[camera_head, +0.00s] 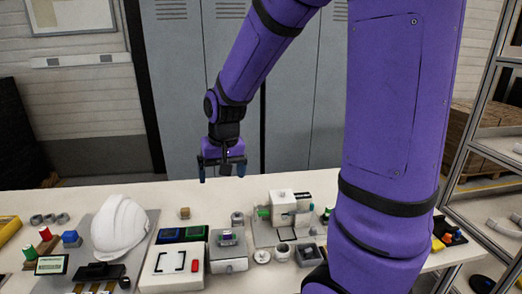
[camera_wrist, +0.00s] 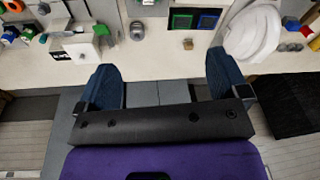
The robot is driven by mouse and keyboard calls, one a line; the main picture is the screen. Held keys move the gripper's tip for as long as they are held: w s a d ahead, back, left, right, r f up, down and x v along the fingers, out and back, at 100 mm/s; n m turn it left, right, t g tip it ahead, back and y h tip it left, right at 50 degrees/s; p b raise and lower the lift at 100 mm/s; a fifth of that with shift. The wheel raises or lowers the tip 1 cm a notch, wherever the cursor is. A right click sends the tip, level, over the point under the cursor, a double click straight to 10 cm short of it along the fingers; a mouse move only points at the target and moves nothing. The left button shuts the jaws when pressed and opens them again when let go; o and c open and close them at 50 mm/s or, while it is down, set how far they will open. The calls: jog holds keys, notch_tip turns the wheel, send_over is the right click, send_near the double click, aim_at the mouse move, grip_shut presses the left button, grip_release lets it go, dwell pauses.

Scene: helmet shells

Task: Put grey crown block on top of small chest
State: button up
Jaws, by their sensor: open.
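A small grey block with a rounded top (camera_head: 237,218), which looks like the grey crown block, stands on the white table behind the grey device. It also shows in the wrist view (camera_wrist: 137,31). A small tan-brown box (camera_head: 184,213), which looks like the small chest, stands to its left, behind the dark panels. In the wrist view the small chest (camera_wrist: 187,44) is to the right of the grey block. Both are upright and apart. My gripper (camera_head: 222,173) is open and empty, raised above the table's far edge. Its two blue fingers (camera_wrist: 163,75) are spread wide.
A white helmet shell (camera_head: 120,228) stands at the left. Two dark panels with green and blue frames (camera_head: 182,234), a grey device (camera_head: 228,250) and a white machine (camera_head: 285,208) fill the middle. Lockers stand behind. The table's far strip is mostly clear.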

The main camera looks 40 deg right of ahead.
jog(key=s+a+r+n+t, duration=0.1)
jog(key=s+r+n, duration=0.1)
jog(key=s+r, duration=0.4)
jog(key=s+a+r+n+t, duration=0.2)
jog(key=s+r, duration=0.5)
jog(key=s, duration=0.5)
jog(key=shift+s+a+r, duration=0.25)
jog(key=shift+s, duration=0.1)
dwell(1.4)
